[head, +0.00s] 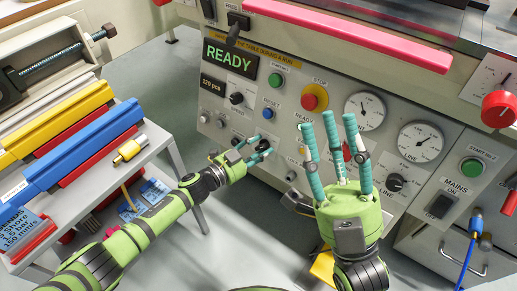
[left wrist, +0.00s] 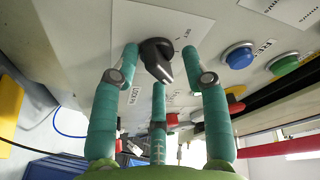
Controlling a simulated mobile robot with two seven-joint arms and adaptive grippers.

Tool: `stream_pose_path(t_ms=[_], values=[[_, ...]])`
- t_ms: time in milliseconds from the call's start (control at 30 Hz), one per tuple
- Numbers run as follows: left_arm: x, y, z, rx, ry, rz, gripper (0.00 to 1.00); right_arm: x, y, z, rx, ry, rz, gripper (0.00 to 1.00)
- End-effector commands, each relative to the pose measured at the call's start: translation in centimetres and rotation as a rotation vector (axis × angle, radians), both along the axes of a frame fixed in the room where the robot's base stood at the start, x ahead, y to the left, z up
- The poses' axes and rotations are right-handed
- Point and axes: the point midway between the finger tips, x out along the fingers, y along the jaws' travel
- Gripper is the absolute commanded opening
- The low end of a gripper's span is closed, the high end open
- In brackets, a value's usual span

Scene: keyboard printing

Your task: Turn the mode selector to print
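A black rotary knob (head: 263,146) sits low on the grey machine panel, below the blue reset button. In the left wrist view the knob (left wrist: 157,58) has a pointer aimed down and slightly right; the small labels around it are hard to read, so I cannot tell for sure that it is the mode selector. My left gripper (head: 252,148) is open, its teal fingers on both sides of the knob; contact is not clear. Another black selector (head: 236,98) is higher up. My right gripper (head: 331,122) is open and empty, fingers pointing up before the panel.
A red stop button (head: 314,97), blue reset button (head: 270,113) and green start button (head: 275,79) are nearby. Two gauges (head: 365,110) and a line knob (head: 395,182) lie to the right. A shelf with coloured bars (head: 85,140) stands at left. The display (head: 230,58) reads READY.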

Motion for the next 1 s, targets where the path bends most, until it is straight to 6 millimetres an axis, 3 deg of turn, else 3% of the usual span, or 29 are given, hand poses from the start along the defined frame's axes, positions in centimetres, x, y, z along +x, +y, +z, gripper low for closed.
stream_pose_path(t_ms=[600, 1000], values=[[-4.7, 5.4, 0.6, 0.000, 0.001, 0.001, 0.45, 0.0, 0.0, 0.0, 0.000, 0.001, 0.000, 0.40], [-4.9, 5.6, 0.7, -0.001, 0.000, -0.001, 0.45, 0.0, 0.0, 0.0, -0.001, 0.001, -0.001, 0.40]])
